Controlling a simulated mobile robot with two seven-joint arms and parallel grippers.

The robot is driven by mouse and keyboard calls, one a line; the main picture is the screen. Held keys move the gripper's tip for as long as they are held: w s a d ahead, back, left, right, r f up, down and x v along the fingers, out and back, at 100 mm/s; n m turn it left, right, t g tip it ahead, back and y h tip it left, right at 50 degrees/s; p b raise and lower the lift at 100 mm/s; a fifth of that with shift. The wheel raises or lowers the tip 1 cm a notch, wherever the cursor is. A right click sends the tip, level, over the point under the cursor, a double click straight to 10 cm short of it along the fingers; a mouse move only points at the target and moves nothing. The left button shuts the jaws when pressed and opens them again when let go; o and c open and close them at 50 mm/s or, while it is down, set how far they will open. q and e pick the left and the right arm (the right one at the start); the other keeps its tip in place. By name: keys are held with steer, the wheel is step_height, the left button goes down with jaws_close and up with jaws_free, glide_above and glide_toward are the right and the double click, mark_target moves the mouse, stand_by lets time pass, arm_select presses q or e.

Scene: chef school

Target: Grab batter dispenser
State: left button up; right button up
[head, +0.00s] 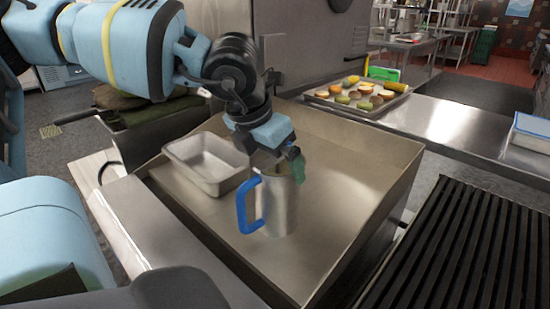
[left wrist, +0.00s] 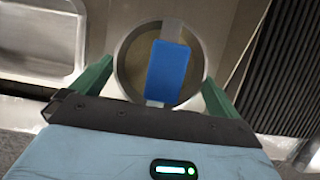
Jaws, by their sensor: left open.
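The batter dispenser (head: 282,205) is a steel jug with a blue handle on its left side. It stands upright on the steel griddle surface. In the left wrist view the dispenser (left wrist: 137,50) shows from above as a round rim, with its blue handle toward the camera. My left gripper (head: 281,162) is right above and at the rim of the dispenser. Its green fingers are open, one on each side of the dispenser in the left wrist view (left wrist: 155,82). I cannot tell whether they touch it. My right gripper is not in view.
An empty metal pan (head: 207,165) sits left of the dispenser on the steel surface (head: 335,165), which has raised walls. A ribbed grill (head: 465,250) lies at the right. A tray (head: 360,100) of sliced food stands on the counter behind. The surface right of the dispenser is clear.

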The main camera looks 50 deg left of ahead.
arm_select(q)
steer(key=shift+w+f, duration=0.1)
steer(key=shift+f, duration=0.25)
steer(key=shift+r, duration=0.1)
steer(key=c, duration=1.9)
